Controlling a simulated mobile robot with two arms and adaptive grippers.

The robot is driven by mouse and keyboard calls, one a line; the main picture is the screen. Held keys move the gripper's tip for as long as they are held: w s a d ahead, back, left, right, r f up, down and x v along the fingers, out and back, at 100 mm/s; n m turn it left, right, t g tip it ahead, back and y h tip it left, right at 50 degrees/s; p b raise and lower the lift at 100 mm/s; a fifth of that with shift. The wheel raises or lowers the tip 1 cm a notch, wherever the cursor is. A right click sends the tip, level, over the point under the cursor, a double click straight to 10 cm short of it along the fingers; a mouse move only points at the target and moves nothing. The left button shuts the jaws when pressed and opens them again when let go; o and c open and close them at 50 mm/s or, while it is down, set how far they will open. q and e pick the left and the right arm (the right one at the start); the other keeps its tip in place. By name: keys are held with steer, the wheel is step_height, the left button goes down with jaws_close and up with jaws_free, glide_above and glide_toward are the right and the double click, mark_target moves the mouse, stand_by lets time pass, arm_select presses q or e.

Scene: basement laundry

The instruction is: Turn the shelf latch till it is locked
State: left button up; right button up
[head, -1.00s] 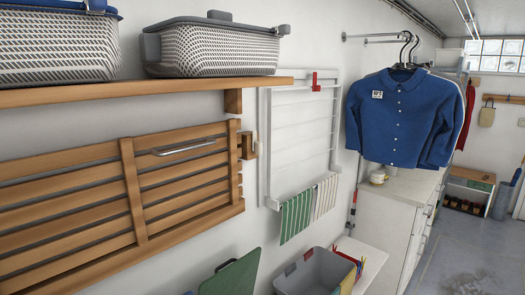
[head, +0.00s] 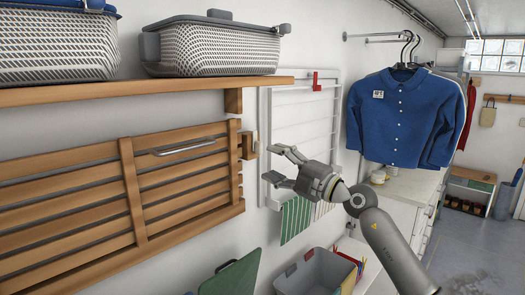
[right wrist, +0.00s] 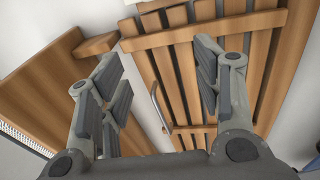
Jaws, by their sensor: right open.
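The shelf latch (head: 248,145) is a small wooden block on the wall at the right end of the slatted wooden shelf (head: 133,190), which lies flat against the wall. A pale knob-like bit shows on the latch's right side. My right gripper (head: 271,164) is open and empty, a little right of and below the latch in the head view, apparently apart from it. In the right wrist view its two spread fingers (right wrist: 158,62) frame the slatted shelf (right wrist: 205,33); I cannot make out the latch surely there. My left gripper is not in view.
An upper shelf (head: 130,92) with grey baskets (head: 215,50) overhangs the slatted shelf, with a wooden bracket (head: 233,101) above the latch. A metal handle (head: 184,147) is on the slats. A white drying rack (head: 302,125) hangs behind my right gripper. A grey bin (head: 312,272) stands below.

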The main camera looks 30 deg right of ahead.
mark_target(262, 150)
steer(key=d+g+h, duration=0.1)
steer(key=d+h, duration=0.1)
steer(key=d, duration=0.3)
steer(key=p+x, duration=0.1)
steer(key=x, duration=0.2)
steer(key=p+x, duration=0.1)
steer(key=x, duration=0.3)
steer(key=p+x, duration=0.1)
steer(key=x, duration=0.2)
steer(key=shift+w+d+r+p, duration=0.1)
steer(key=shift+w+r+p, duration=0.1)
steer(key=shift+r+p, duration=0.15)
steer(key=shift+w+a+f, duration=0.15)
steer(key=shift+w+a, duration=0.05)
steer(key=shift+w, duration=0.4)
steer(key=c, duration=1)
